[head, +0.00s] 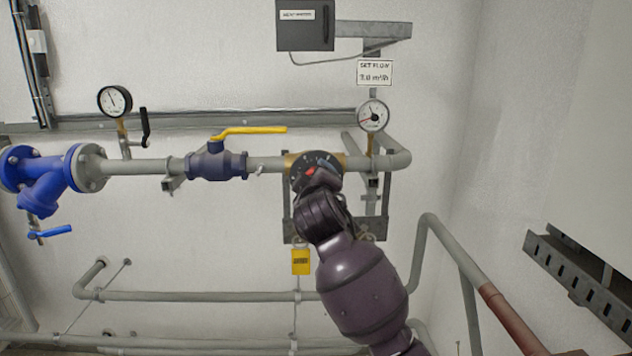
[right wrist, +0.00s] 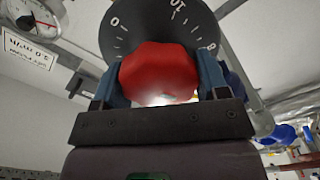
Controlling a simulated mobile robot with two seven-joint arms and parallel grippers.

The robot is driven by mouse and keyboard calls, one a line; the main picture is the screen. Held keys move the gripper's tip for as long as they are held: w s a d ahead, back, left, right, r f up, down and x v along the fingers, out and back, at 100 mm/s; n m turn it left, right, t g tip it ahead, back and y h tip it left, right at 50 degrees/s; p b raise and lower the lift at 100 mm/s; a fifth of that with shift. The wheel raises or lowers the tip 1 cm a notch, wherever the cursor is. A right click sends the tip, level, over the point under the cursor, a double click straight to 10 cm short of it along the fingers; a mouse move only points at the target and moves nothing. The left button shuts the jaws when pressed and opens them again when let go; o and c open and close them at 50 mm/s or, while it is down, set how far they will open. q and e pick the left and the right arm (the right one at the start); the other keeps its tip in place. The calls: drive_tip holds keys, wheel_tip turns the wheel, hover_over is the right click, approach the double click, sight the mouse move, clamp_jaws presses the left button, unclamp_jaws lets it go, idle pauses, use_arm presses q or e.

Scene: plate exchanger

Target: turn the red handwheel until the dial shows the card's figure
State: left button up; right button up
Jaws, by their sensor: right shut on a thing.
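The red handwheel (head: 310,171) sits in front of a black scale disc (head: 328,163) on the grey pipe, mostly hidden by my right gripper (head: 318,183). In the right wrist view the red handwheel (right wrist: 158,70) is between the two blue fingers of my right gripper (right wrist: 160,78), which is shut on it. The black scale disc (right wrist: 150,25) behind it shows figures such as 0 and 10. The dial (head: 372,116), a round white gauge, is above right of the handwheel; its reading is too small to tell. The card (head: 375,73) above it reads SET FLOW, its figure blurred. My left gripper is not in view.
A blue valve (head: 216,165) with a yellow lever (head: 250,130) is on the same pipe to the left. A second gauge (head: 114,101) is farther left. A yellow tag (head: 300,262) hangs below the handwheel. A grey box (head: 305,30) is above.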

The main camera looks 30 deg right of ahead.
idle(0.4)
drive_tip(key=o, duration=0.9)
drive_tip(key=b+v, duration=0.1)
drive_tip(key=v, duration=0.9)
drive_tip(key=shift+s+a+b, duration=0.2)
drive_tip(key=shift+s+b, duration=0.15)
